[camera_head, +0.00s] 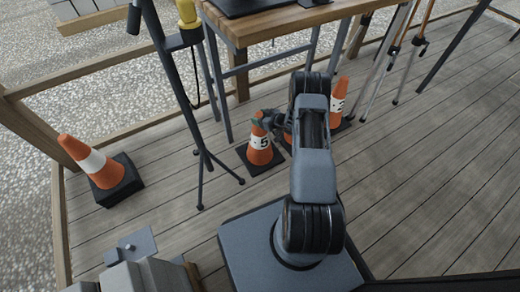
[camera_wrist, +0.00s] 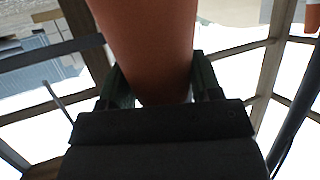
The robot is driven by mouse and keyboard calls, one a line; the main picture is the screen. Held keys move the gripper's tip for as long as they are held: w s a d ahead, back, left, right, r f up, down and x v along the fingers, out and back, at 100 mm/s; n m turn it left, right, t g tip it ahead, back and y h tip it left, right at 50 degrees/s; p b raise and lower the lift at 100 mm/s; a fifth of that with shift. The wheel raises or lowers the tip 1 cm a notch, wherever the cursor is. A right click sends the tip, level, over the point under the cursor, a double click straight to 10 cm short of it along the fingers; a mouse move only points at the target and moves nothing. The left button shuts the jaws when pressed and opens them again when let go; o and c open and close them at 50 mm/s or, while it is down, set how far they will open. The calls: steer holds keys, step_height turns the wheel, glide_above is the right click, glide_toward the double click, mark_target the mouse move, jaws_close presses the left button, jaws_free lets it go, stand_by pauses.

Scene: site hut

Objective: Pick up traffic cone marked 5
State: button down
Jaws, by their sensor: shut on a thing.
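The traffic cone marked 5 (camera_head: 263,157) is orange with a white band and a black square base. It stands upright on the plank floor left of my arm in the head view. My gripper (camera_head: 261,121) is at the cone's top and shut on it. In the wrist view the cone's orange body (camera_wrist: 150,40) fills the space between the two fingers of my gripper (camera_wrist: 157,75). The number does not show there. Another orange cone (camera_head: 287,136) is mostly hidden behind my arm, and its number cannot be read.
An orange cone (camera_head: 338,95) with a white band stands to the right. Another cone (camera_head: 93,160) is at the left on a dark block (camera_head: 122,183). A wooden table (camera_head: 268,22) and a dark stand (camera_head: 196,130) are close by.

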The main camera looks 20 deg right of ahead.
steer(key=shift+r, duration=0.15)
steer(key=shift+r, duration=0.1)
